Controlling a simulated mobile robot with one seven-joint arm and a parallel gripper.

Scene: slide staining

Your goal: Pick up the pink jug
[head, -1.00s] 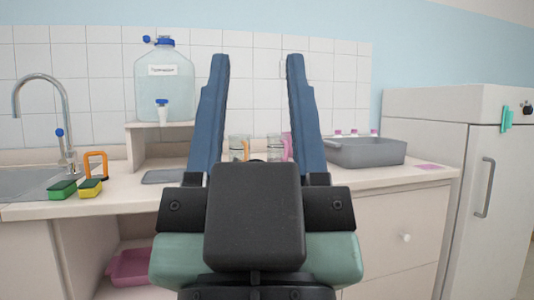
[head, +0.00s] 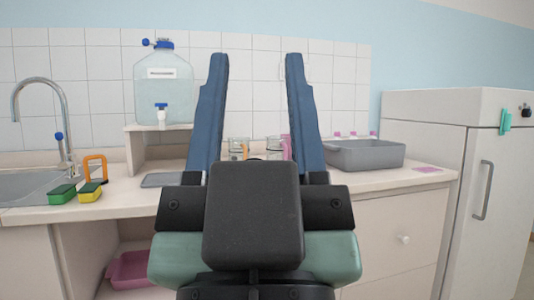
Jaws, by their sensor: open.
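The pink jug (head: 286,147) is a clear jug with a pink handle or edge, standing on the counter behind my gripper. Most of it is hidden by the right finger and the gripper body. My gripper (head: 256,62) points up in the foreground with its two blue fingers wide apart and nothing between them. A second clear jug with an orange part (head: 239,148) stands to the left of the pink jug, partly hidden by the left finger.
A water tank (head: 163,90) stands on a shelf at the back left. A grey basin (head: 365,155) and several pink-capped bottles (head: 355,135) are to the right. A white cabinet (head: 430,130) stands right.

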